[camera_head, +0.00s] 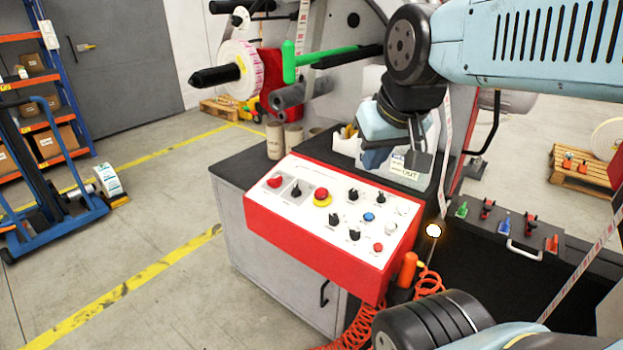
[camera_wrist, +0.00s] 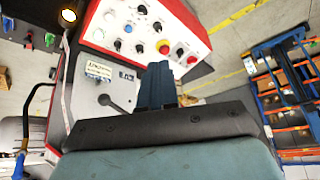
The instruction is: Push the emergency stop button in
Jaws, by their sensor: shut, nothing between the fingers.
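The emergency stop button (camera_head: 322,194), a red mushroom head on a yellow ring, sits near the middle of the white-topped red control panel (camera_head: 262,218). In the wrist view the button (camera_wrist: 163,47) shows just beyond the fingertips, on the panel. My gripper (camera_head: 373,160) is shut and empty. In the head view it is behind the panel's back edge, to the right of and above the button in the picture, apart from it. The closed fingers (camera_wrist: 158,70) point toward the panel in the wrist view. How far the button is pressed cannot be told.
A plain red button (camera_head: 274,181) and a selector knob (camera_head: 296,190) are left of the stop button; several knobs and small buttons are right. A dark lever (camera_head: 419,162) and a lit lamp (camera_head: 433,230) are near the panel. Space above the panel is clear.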

